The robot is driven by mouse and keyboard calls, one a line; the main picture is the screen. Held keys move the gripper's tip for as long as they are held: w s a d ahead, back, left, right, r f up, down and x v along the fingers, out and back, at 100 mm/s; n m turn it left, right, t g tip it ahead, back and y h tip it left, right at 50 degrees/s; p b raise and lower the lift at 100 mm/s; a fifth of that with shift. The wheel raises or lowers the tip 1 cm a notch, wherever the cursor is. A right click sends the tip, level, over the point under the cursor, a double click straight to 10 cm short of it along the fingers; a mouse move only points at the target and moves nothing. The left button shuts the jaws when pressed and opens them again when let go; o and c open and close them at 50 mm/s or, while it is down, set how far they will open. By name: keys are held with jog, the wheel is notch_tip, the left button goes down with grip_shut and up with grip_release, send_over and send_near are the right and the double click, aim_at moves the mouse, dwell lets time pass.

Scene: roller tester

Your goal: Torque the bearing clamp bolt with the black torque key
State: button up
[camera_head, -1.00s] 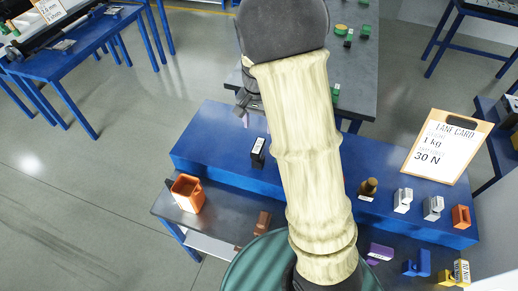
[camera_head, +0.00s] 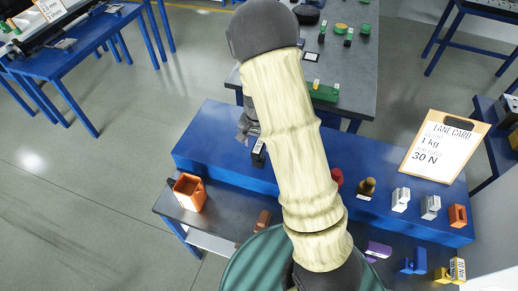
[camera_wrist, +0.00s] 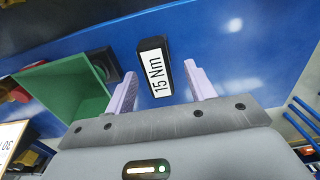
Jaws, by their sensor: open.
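The black torque key (camera_head: 259,153) stands on the blue bench in the head view, just below my gripper (camera_head: 245,128), which is partly hidden behind my arm. In the wrist view, the key (camera_wrist: 168,50) carries a white label reading 15 Nm. There, my gripper (camera_wrist: 160,70) is open, with one pale purple finger on each side of the key. Gaps show between the key and both fingers, and I cannot tell the remaining depth. I cannot make out the bearing clamp bolt in either view; my arm covers the middle of the bench.
A green open-sided part (camera_wrist: 62,92) stands left of the key in the wrist view.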

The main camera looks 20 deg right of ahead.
jog(key=shift+s+d+f+p, duration=0.1)
jog(key=shift+f+p, duration=0.7)
jog(key=shift+f, duration=1.6)
jog(key=shift+c, duration=0.4)
grip_shut()
